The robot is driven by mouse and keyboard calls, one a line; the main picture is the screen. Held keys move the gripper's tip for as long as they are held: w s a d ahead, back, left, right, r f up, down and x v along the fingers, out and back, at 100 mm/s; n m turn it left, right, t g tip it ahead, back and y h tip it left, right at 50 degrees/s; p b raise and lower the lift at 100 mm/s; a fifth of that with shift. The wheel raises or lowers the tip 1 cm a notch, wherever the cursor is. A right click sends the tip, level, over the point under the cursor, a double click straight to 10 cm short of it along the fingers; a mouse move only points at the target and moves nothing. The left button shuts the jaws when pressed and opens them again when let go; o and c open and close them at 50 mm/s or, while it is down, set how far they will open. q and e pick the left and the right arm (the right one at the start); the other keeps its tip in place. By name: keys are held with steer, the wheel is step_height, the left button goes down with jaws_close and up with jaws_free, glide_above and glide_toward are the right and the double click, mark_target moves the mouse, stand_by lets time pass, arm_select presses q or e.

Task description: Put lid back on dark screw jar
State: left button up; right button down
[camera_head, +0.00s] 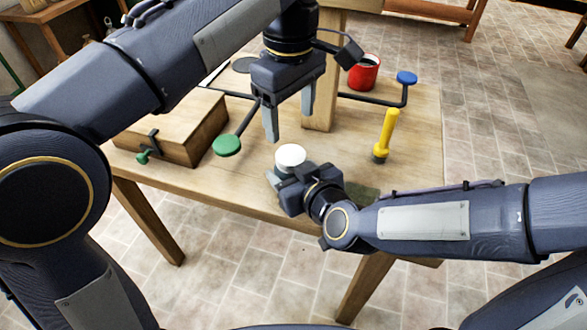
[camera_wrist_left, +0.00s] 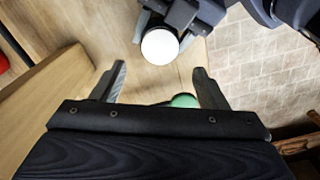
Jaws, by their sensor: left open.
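A small jar with a round white top (camera_head: 290,155) stands near the table's front edge. Its body is mostly hidden; the wrist view shows dark sides below the white top (camera_wrist_left: 160,47). I cannot tell whether the white is a lid or the jar's mouth. My right gripper (camera_head: 284,176) has its fingers on both sides of the jar. My left gripper (camera_head: 289,122) points down, open and empty, above and behind the jar; its fingers also show in the left wrist view (camera_wrist_left: 158,84). A flat dark grey disc (camera_head: 244,64) lies at the back left of the table.
A wooden box (camera_head: 180,130) with a green knob (camera_head: 143,157) stands at the left. A green disc (camera_head: 227,145) and a blue disc (camera_head: 407,77) sit on dark rods. A red can (camera_head: 365,72) stands by a wooden post (camera_head: 322,105); a yellow-handled thing (camera_head: 387,130) stands at right.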

mark_target(291, 154)
arm_select(q)
steer(key=shift+f, duration=4)
steer(key=shift+c, duration=0.5)
steer(key=c, duration=0.9)
steer(key=m, duration=0.5)
steer(key=shift+m, duration=0.3)
steer(key=m, duration=0.4)
steer(key=shift+m, duration=0.4)
steer(key=m, duration=0.3)
steer(key=o, duration=1.1)
